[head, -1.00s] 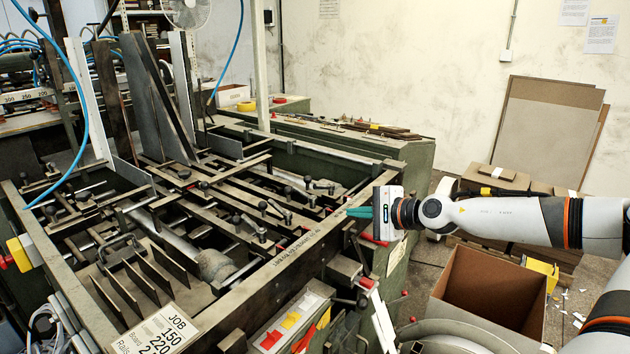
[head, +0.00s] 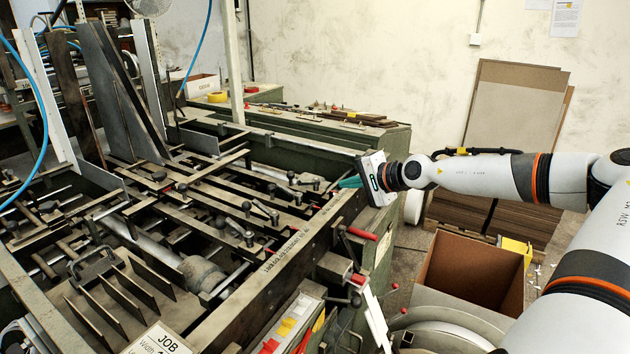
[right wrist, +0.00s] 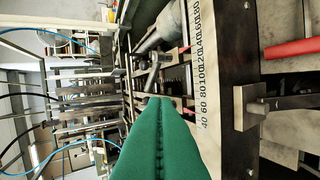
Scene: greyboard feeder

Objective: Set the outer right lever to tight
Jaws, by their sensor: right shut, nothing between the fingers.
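Several small clamp levers with dark ball knobs sit on the rails of the feeder frame, among them one near the right rail (head: 312,183) and one nearer the middle (head: 254,207). I cannot tell which is the outer right one, or how tight any is. My right gripper (head: 350,182) has teal fingers, shut and empty, over the right rail near its far end, pointing left. In the right wrist view the shut green fingers (right wrist: 160,105) point at a metal lever (right wrist: 153,72) just beyond their tips; contact is not clear. My left gripper is not in view.
A red-handled lever (head: 362,234) stands out from the frame's right side; a red handle also shows in the right wrist view (right wrist: 290,48). A number scale (head: 284,252) runs along the right rail. An open cardboard box (head: 470,270) stands right of the frame.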

